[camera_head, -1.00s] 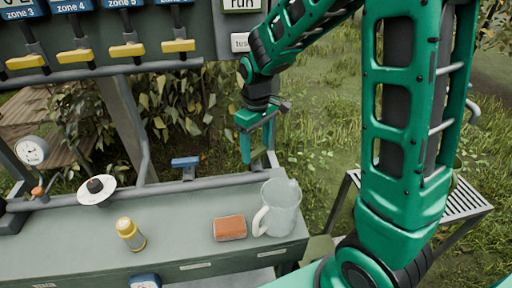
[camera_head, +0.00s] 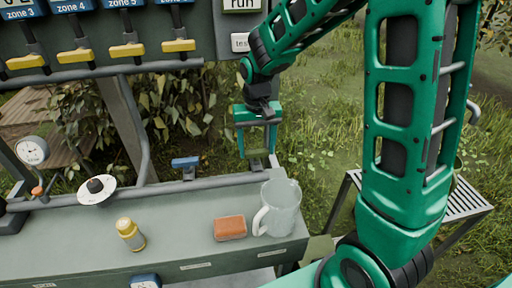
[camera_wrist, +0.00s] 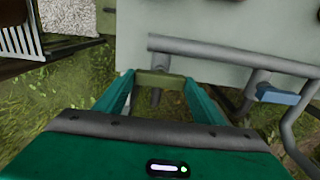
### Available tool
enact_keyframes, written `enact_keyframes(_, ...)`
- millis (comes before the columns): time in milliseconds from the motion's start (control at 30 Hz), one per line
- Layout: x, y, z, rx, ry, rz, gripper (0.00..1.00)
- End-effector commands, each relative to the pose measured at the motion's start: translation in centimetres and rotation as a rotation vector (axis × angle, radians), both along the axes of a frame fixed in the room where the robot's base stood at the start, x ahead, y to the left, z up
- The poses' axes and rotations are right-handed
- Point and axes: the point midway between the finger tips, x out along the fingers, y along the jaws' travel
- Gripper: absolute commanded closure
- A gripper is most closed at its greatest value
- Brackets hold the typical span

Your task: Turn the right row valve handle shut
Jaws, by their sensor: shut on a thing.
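The right row valve handle (camera_head: 258,153) is a short olive-green bar near the right end of the grey pipe (camera_head: 222,181). My gripper (camera_head: 257,150) is over it, pointing down, with one finger at each end of the bar. In the wrist view the handle (camera_wrist: 160,76) spans between the two fingers and lies roughly along the pipe (camera_wrist: 215,55). My gripper is shut on it. A grey stem shows below the handle. A second valve handle, blue (camera_head: 185,162), stands further left on the pipe; it also shows in the wrist view (camera_wrist: 277,94).
A clear jug (camera_head: 281,208), an orange-brown block (camera_head: 230,228) and a yellow bottle (camera_head: 130,234) stand on the bench (camera_head: 185,236). A gauge (camera_head: 32,150) and a white disc (camera_head: 97,190) are at left. Yellow zone levers (camera_head: 127,50) hang above. Grass lies beyond.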

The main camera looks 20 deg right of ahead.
Motion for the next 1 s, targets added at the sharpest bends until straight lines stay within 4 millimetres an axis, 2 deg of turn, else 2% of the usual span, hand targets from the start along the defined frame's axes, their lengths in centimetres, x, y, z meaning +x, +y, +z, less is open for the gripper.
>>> enact_keyframes(33, 0.5, -0.1, 0.3, 0.0, -0.013, -0.008, 0.6)
enact_keyframes(467, 0.5, -0.1, 0.3, 0.0, -0.013, -0.016, 0.6)
enact_keyframes(500, 0.5, -0.1, 0.3, 0.0, -0.013, -0.016, 0.3)
enact_keyframes(567, 0.4, 0.0, 0.3, 0.001, -0.012, -0.015, 0.19)
enact_keyframes(867, 0.2, 0.0, 0.2, 0.0, -0.005, -0.013, 0.19)
enact_keyframes(1000, 0.2, 0.0, 1.2, 0.001, -0.007, -0.013, 0.19)
